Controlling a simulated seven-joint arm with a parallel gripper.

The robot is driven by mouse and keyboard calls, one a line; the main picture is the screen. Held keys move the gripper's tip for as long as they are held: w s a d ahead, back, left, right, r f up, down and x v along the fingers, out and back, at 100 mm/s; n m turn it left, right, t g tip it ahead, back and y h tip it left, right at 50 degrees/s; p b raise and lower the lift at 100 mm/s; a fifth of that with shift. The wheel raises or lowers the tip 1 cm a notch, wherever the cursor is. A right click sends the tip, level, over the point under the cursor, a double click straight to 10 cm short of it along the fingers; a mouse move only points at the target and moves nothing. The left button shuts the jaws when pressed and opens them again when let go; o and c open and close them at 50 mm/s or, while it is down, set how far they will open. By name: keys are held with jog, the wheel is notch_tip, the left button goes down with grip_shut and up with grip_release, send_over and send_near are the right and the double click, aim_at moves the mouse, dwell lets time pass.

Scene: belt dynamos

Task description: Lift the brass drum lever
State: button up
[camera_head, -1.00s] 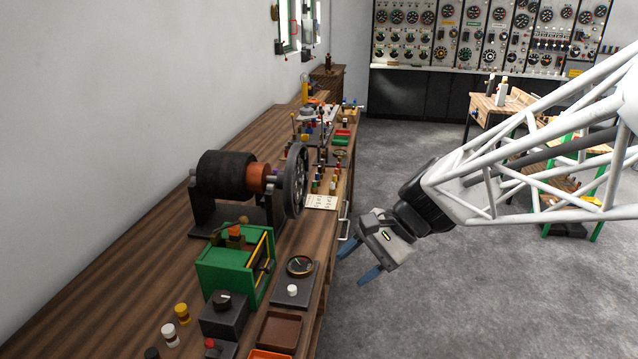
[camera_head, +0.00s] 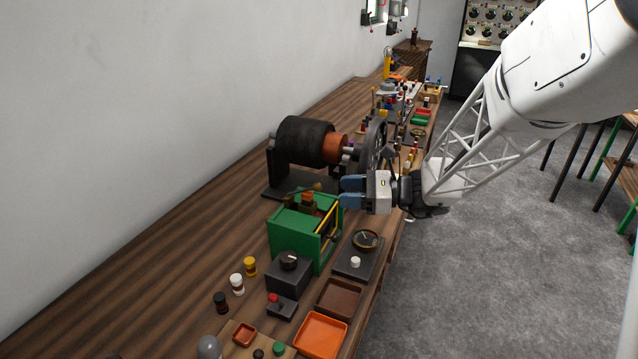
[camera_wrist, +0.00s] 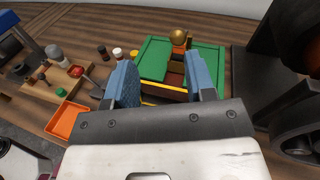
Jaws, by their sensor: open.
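The brass drum lever shows as a round brass knob (camera_wrist: 179,36) over an orange block, on top of a green box (camera_wrist: 153,60) in the wrist view. In the head view the knob (camera_head: 318,187) sits above the green box (camera_head: 292,236), near its far side. My gripper (camera_head: 343,192) is open with blue fingers and points left, just right of the knob and near the box's far right corner. In the wrist view my open fingers (camera_wrist: 160,75) frame part of the box, with the knob beyond and between them. Nothing is between the fingers, and I see no contact with the lever.
A dark cylinder machine (camera_head: 305,142) with a spoked flywheel (camera_head: 372,147) stands close behind my gripper. A gauge plate (camera_head: 363,258), a black knob box (camera_head: 289,273) and an orange tray (camera_head: 320,336) lie nearer. Bare wooden bench (camera_head: 190,262) is free at left.

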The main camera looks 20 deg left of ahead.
aim_at(311, 189)
jog(key=shift+w+a+f+m+y, duration=0.25)
jog(key=shift+w+a, duration=0.15)
jog(key=shift+a, duration=0.1)
jog(key=shift+w+a+f+m+y, duration=0.25)
jog(key=shift+w+a, duration=0.15)
jog(key=shift+a, duration=0.1)
jog(key=shift+a, duration=0.1)
jog(key=shift+x, duration=3.8)
grip_shut()
